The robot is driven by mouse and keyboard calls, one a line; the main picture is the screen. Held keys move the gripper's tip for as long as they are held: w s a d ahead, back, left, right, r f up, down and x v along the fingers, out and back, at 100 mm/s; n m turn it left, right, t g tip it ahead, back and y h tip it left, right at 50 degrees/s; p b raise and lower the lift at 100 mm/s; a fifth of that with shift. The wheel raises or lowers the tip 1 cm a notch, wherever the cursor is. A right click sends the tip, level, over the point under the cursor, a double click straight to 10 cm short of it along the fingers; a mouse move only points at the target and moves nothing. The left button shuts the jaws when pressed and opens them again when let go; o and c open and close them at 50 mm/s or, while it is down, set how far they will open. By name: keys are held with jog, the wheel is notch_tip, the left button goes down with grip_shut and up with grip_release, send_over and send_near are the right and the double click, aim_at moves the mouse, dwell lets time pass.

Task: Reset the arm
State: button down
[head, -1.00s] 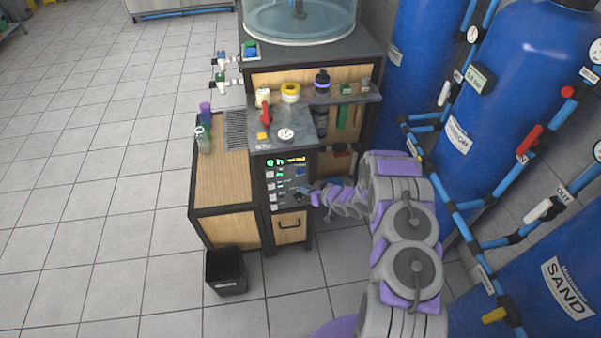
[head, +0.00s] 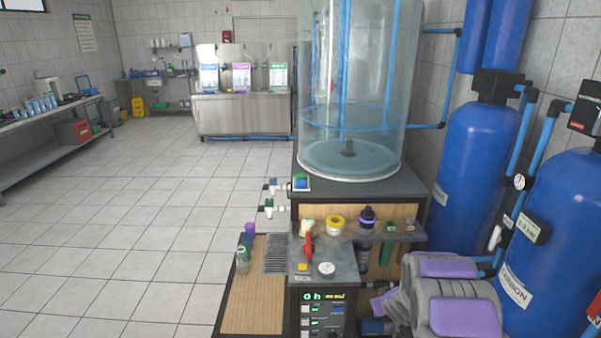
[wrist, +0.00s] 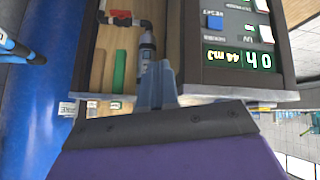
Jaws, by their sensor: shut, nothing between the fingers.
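My gripper (wrist: 157,88) shows in the wrist view as narrow blue-grey fingers beyond the purple wrist housing, shut and empty. It is beside the control panel (wrist: 236,40), whose green digits read upside down there. Whether it touches the panel cannot be told. In the head view, my grey and purple arm (head: 450,300) is folded low at the right, beside the panel (head: 322,312); my fingertips cannot be made out there.
Blue tanks (head: 478,170) and pipes stand close on the right. A clear cylinder (head: 350,130) stands behind the panel on a dark cabinet. A shelf (head: 408,237) holds a dark bottle (head: 367,222) and tape (head: 335,225). Tiled floor (head: 130,230) is open at left.

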jog(key=s+r+m+g+h, duration=0.3)
jog(key=s+r+g, duration=0.1)
jog(key=s+r, duration=1.35)
jog(key=s+a+r+g+y, duration=0.1)
jog(key=s+a, duration=0.3)
jog(key=s, duration=0.7)
jog(key=s+a+r+g+y, duration=0.1)
jog(key=s+a+r+g, duration=0.2)
jog(key=s, duration=0.8)
jog(key=s+a+r+g, duration=0.2)
jog(key=s+a+r, duration=0.1)
jog(key=s, duration=0.8)
jog(key=shift+a+r+y, duration=0.15)
jog(key=shift+a+y, duration=0.25)
jog(key=shift+a, duration=0.45)
